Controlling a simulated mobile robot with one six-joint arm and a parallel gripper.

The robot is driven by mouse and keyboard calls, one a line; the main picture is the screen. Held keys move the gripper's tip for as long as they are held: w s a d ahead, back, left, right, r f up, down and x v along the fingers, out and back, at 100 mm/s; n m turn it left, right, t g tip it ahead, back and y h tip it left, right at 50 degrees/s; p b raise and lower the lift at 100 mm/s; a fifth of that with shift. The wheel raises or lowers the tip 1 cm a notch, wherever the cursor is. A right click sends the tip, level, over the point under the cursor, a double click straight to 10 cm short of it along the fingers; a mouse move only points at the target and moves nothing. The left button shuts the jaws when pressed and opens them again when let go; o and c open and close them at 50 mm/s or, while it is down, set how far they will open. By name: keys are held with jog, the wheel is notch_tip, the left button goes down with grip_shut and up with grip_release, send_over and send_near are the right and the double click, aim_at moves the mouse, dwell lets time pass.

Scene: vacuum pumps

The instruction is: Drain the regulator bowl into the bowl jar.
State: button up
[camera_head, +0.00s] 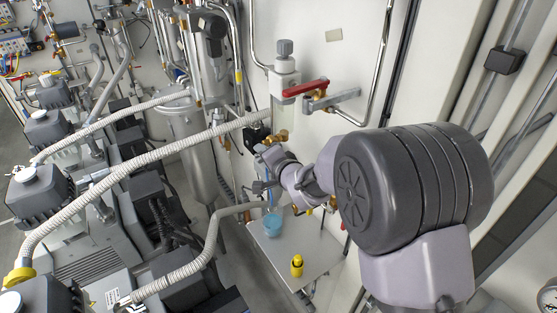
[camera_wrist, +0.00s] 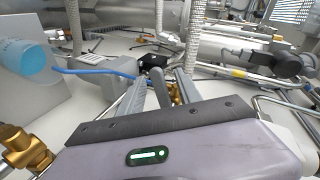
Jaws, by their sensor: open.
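The regulator (camera_head: 284,83) is mounted on the back wall. Its pale bowl (camera_head: 281,115) hangs below, with brass at its lower end. A light blue jar (camera_head: 272,223), which appears to be the bowl jar, stands on a grey shelf plate (camera_head: 305,248) lower down; it also shows at the left of the wrist view (camera_wrist: 28,60). My gripper (camera_head: 262,150) is just below and left of the regulator bowl. In the wrist view, its two grey fingers (camera_wrist: 169,78) are apart, with a brass part (camera_wrist: 176,94) seen between or behind them. I cannot tell whether they touch it.
A red lever (camera_head: 305,88) and a grey lever (camera_head: 333,100) stick out right of the regulator. Pumps and a ribbed hose (camera_head: 150,158) crowd the left. A blue tube (camera_wrist: 90,73) runs near the jar.

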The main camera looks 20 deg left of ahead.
jog(key=shift+s+a, duration=0.2)
jog(key=shift+s, duration=0.1)
jog(key=shift+v, duration=0.8)
jog(key=shift+d, duration=0.1)
jog(key=v, duration=0.6)
